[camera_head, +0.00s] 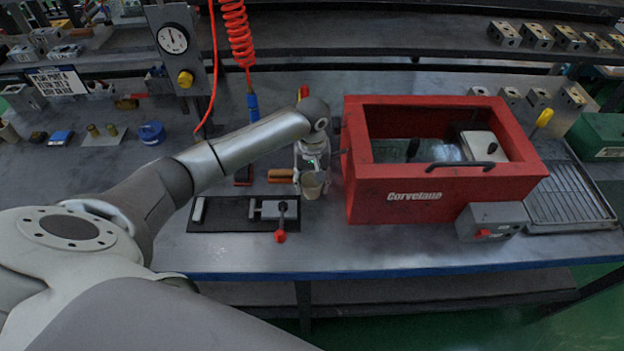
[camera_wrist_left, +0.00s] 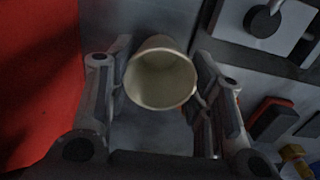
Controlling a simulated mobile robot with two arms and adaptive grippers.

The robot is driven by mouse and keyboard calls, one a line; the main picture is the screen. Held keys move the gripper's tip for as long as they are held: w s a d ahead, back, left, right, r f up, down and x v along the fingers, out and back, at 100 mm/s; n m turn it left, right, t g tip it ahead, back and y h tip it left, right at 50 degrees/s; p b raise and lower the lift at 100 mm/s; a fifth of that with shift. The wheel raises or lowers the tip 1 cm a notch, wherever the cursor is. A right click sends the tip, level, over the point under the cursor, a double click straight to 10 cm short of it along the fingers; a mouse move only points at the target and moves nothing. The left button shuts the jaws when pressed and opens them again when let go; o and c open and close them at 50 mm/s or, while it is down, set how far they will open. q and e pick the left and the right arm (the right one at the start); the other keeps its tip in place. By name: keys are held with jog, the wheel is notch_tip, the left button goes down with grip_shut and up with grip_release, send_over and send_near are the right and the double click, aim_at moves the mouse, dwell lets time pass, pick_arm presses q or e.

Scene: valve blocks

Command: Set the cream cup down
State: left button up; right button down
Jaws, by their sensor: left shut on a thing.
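The cream cup (camera_head: 312,184) is held upright between the fingers of my left gripper (camera_head: 313,172), just left of the red Corvelane box. In the left wrist view, the cup (camera_wrist_left: 160,76) shows its open mouth and looks empty inside. The fingers of my left gripper (camera_wrist_left: 158,100) close on it from both sides. I cannot tell whether the cup's base touches the bench (camera_head: 330,245). My right gripper is not in view.
The red box (camera_head: 375,195) stands close to the right of the cup. A dark plate with a red-knobbed toggle clamp (camera_head: 281,212) lies to the left. An orange-handled tool (camera_head: 281,176) is beside the gripper. The bench front is clear.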

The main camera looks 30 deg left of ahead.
pick_arm(q)
jog(key=o, duration=1)
